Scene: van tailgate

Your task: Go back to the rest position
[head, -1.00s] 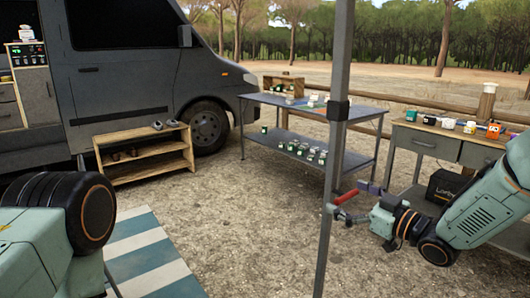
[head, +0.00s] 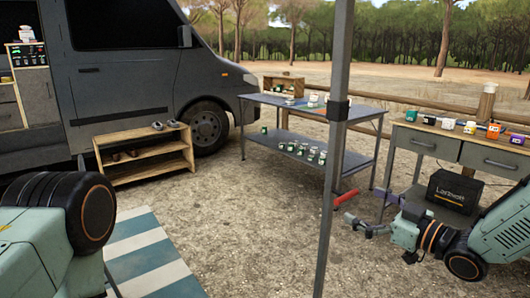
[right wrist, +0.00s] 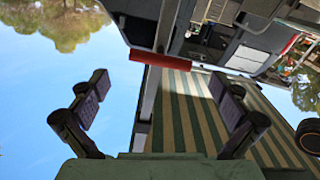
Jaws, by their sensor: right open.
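My right gripper (head: 369,209) is open and empty in the head view, low and just right of the grey pole (head: 336,150). Its purple-padded fingers are spread apart. In the right wrist view the gripper (right wrist: 160,95) shows a clear gap between its two fingers. A red bar (head: 346,197) sits beside the pole, a little left of the fingers and apart from them. The red bar (right wrist: 160,60) also shows beyond the gap in the right wrist view. My left gripper is out of view; only part of my left arm shows at the left.
A workbench (head: 425,142) with several coloured pots stands at the right, with a black box (head: 455,190) below. A metal table (head: 300,107) stands behind the pole. A wooden shelf (head: 146,155) stands by the van (head: 135,85). Gravel between the striped mat (head: 145,250) and pole is clear.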

